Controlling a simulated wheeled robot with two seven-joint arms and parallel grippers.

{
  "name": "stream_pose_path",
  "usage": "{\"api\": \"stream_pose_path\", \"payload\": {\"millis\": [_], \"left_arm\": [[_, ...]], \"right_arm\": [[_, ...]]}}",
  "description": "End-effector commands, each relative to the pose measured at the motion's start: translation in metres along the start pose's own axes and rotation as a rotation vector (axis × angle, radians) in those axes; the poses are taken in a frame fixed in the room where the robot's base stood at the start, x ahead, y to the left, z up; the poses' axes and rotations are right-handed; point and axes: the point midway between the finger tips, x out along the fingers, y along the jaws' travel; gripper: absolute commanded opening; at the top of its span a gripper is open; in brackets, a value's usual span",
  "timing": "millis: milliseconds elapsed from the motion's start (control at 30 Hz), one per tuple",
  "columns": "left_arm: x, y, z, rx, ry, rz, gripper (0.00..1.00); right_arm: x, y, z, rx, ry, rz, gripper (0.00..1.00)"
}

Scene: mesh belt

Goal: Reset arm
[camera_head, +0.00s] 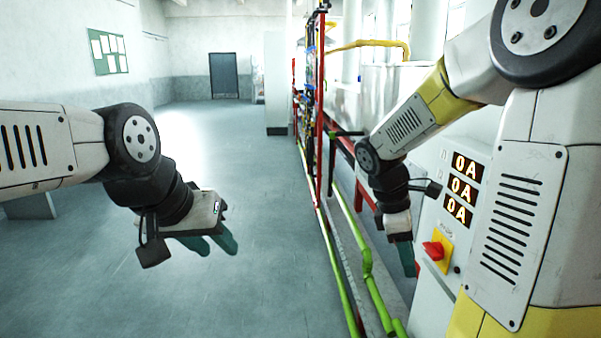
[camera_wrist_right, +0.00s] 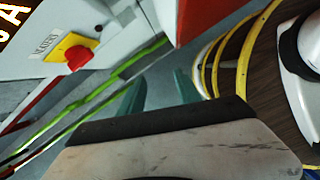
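My left gripper (camera_head: 217,248) hangs over open floor at the left of the head view. Its two teal fingers are apart and nothing shows between them. My right gripper (camera_head: 408,268) points down beside the grey control panel (camera_head: 425,295) in the head view, its fingers overlapping there. In the right wrist view (camera_wrist_right: 160,79) its two teal fingers stand apart with nothing held between them. The panel's red rotary switch (camera_head: 433,250) sits on a yellow plate, just right of the right gripper and apart from it. The switch also shows in the right wrist view (camera_wrist_right: 78,57).
Three lit displays (camera_head: 463,190) reading "0A" are above the switch. Green pipes (camera_head: 367,262) and a red post (camera_head: 320,110) stand left of the panel. Yellow curved tubing (camera_wrist_right: 243,60) is at the right of the wrist view.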

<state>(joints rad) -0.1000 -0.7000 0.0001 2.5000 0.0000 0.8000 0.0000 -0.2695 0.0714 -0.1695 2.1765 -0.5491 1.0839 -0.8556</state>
Motion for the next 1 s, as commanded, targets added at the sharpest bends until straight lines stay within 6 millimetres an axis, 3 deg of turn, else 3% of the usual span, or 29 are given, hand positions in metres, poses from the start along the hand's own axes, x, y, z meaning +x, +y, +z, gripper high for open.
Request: {"api": "stream_pose_path", "payload": {"millis": [300, 500, 700, 1000], "left_arm": [[0.0, 0.0, 0.0, 0.0, 0.0, 0.0, 0.36], [0.0, 0.0, 0.0, 0.0, 0.0, 0.0, 0.36], [0.0, 0.0, 0.0, 0.0, 0.0, 0.0, 0.36], [0.0, 0.0, 0.0, 0.0, 0.0, 0.0, 0.36]], "right_arm": [[-0.074, -0.07, -0.009, 0.739, 0.499, 0.036, 0.4], [-0.107, -0.101, -0.014, 1.083, 0.748, -0.013, 0.4], [-0.119, -0.113, -0.016, 1.222, 0.852, -0.051, 0.4], [-0.12, -0.114, -0.017, 1.233, 0.859, -0.055, 0.4]]}}
